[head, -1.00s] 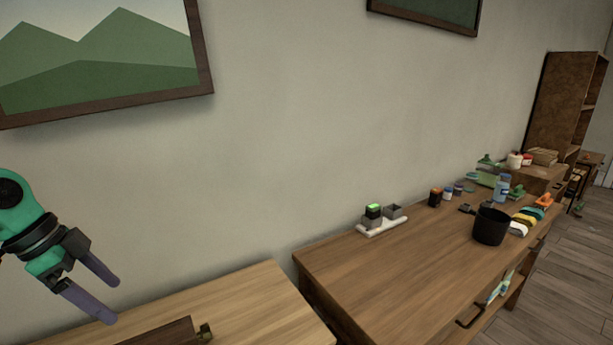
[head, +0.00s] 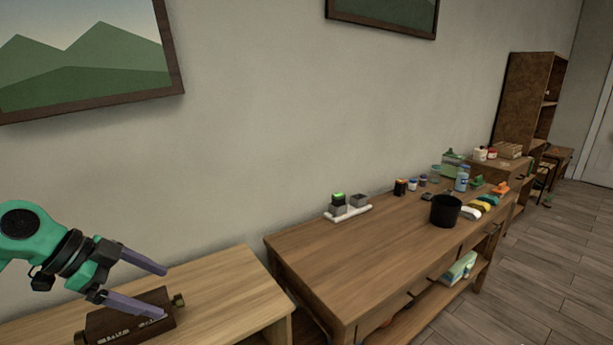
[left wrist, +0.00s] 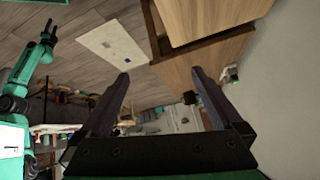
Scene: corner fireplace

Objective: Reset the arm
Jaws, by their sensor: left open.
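My left gripper (head: 165,291) is at the lower left of the head view, its two purple-grey fingers spread apart and pointing right. It is open and empty. The fingers appear in front of or above a dark brown box-like object (head: 130,318) with small knobs, on a light wooden table; I cannot tell the gap between them. In the left wrist view the open fingers (left wrist: 160,82) have nothing between them. A green arm of mine (left wrist: 25,75) shows at the left of that view.
The light wooden table (head: 225,285) stands against the wall. Right of it, a darker wooden desk (head: 370,250) holds a black pot (head: 445,210), a white tray (head: 350,213) and several small items. A tall shelf (head: 522,100) stands far right. Floor (head: 570,260) is clear at right.

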